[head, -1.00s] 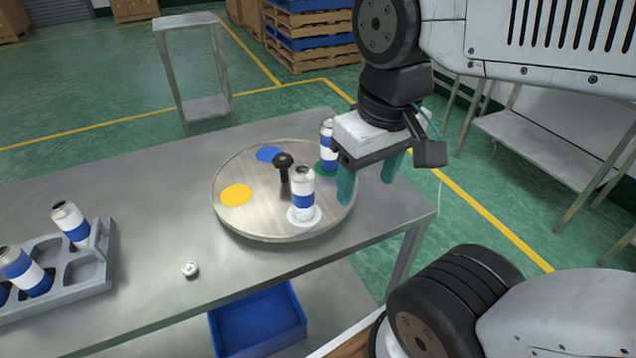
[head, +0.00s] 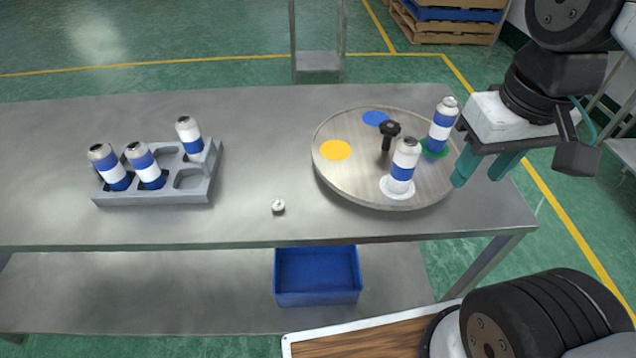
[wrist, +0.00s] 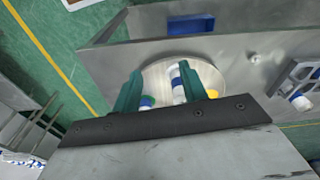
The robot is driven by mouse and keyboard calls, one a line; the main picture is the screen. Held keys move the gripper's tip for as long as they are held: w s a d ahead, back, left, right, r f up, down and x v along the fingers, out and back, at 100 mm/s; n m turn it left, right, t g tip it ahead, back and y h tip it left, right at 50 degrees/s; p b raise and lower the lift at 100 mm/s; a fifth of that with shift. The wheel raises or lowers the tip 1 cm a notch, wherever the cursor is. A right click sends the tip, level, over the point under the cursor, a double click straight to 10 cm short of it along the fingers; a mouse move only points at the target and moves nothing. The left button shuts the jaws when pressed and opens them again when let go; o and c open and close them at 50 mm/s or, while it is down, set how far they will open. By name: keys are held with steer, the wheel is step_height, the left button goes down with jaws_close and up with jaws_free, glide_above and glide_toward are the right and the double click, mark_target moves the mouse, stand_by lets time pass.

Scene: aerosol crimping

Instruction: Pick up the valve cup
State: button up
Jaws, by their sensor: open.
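The valve cup (head: 278,206) is a small pale round piece lying on the bare metal table, between the can tray and the turntable. It also shows in the wrist view as a small light spot (wrist: 254,59) on the table, right of the turntable. My gripper (head: 488,178) has two teal fingers, apart and empty. It hangs at the right end of the table, just right of the turntable and well to the right of the valve cup. In the wrist view the fingers (wrist: 167,88) appear over the turntable.
A grey tray (head: 160,197) holds several cans at left. A blue bin (head: 317,277) sits below.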

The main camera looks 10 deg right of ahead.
steer(key=w+a+f+n+g, duration=0.2)
steer(key=a, duration=0.2)
steer(key=m, duration=0.2)
glide_above(277, 200)
steer(key=f, duration=0.9)
steer(key=shift+s, duration=0.2)
steer(key=shift+m+t, duration=0.3)
steer(key=shift+f, duration=0.3)
step_height(277, 200, down, 7)
steer(key=shift+s+f, duration=0.1)
steer(key=c, duration=0.9)
